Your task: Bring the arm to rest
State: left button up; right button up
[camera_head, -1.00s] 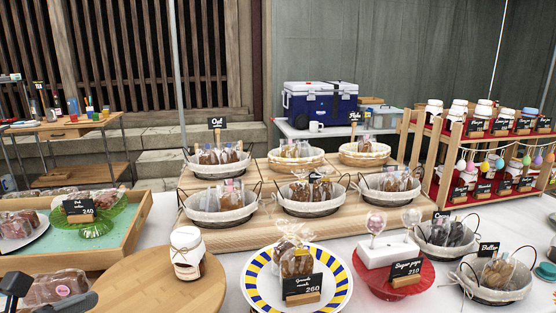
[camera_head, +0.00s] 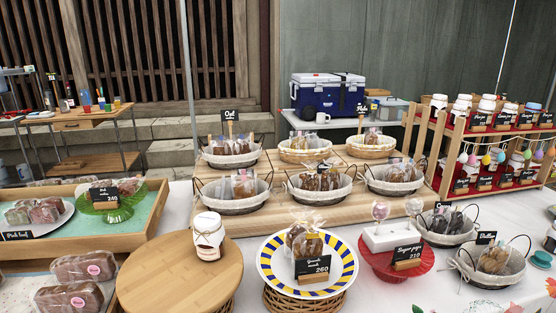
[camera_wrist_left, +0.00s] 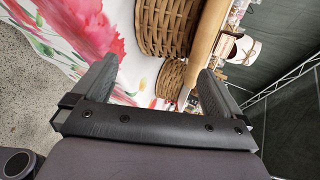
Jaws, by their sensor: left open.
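My left gripper (camera_wrist_left: 156,70) shows in the left wrist view. Its two dark fingers are spread apart with nothing between them. Beyond the fingers are the flowered tablecloth (camera_wrist_left: 85,35) and two woven wicker stands (camera_wrist_left: 168,28). No part of my left gripper shows in the head view. My right gripper is in neither view.
At the table's front stand a round wooden board (camera_head: 165,282) with a cloth-topped jar (camera_head: 208,238), a striped plate (camera_head: 340,277) and a red stand (camera_head: 431,269). Wrapped loaves (camera_head: 70,298) lie at the front left. In the left wrist view, grey floor (camera_wrist_left: 25,95) is clear.

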pick_arm(q)
jog(key=s+d+f+n+g+p, duration=0.1)
jog(key=s+d+f+n, duration=0.3)
jog(key=n, duration=0.5)
jog(key=s+d+f+n+p, duration=0.1)
jog(key=s+d+f+n, duration=0.3)
jog(key=f+n, duration=0.4)
jog(key=shift+s+n+g+y, duration=0.4)
jog(key=shift+s+n, duration=0.05)
jog(key=shift+n, duration=0.55)
